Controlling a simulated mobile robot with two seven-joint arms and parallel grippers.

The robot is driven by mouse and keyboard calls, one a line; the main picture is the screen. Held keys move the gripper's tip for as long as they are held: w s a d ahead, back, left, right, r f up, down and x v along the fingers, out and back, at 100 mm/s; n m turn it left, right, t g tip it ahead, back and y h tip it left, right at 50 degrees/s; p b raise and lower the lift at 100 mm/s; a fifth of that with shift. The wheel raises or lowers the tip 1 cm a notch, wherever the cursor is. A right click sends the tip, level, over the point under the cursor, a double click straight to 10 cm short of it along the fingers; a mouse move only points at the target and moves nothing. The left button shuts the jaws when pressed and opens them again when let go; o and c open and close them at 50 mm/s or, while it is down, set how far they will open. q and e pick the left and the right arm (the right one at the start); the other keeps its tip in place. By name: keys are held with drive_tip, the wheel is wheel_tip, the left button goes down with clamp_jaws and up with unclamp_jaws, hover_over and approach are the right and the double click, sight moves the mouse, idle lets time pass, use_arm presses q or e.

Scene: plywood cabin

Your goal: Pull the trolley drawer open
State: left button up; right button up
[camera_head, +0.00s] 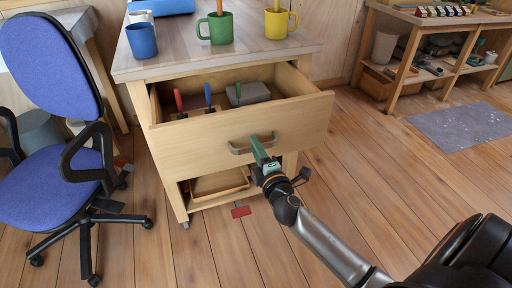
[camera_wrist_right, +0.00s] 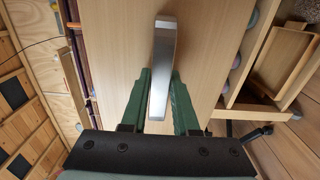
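The trolley (camera_head: 138,68) stands in the upper middle of the head view. Its drawer (camera_head: 200,142) is pulled well out, and its inside shows. The drawer's grey metal handle (camera_head: 238,150) is on the front panel; it also shows in the right wrist view (camera_wrist_right: 164,50). My right gripper (camera_head: 258,148) is at the handle's right part. In the right wrist view its green fingers (camera_wrist_right: 160,82) lie on both sides of the handle, close against it. The exact fingertip contact is partly hidden. My left gripper is not in view.
The drawer holds several tools with red, blue and dark handles and a grey box (camera_head: 248,94). Blue (camera_head: 141,40), green (camera_head: 220,28) and yellow (camera_head: 278,24) mugs stand on top. A blue office chair (camera_head: 50,85) stands left. The floor in front is mostly clear.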

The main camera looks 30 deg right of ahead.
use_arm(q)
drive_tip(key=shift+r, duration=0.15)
use_arm(e)
drive_tip(key=o, duration=0.4)
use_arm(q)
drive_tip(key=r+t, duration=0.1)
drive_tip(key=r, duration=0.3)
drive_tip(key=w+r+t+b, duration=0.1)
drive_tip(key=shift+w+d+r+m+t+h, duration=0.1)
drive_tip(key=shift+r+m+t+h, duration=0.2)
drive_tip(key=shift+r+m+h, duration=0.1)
use_arm(e)
drive_tip(key=v, duration=1.2)
drive_tip(key=shift+s, duration=0.25)
drive_tip(key=shift+a, duration=0.15)
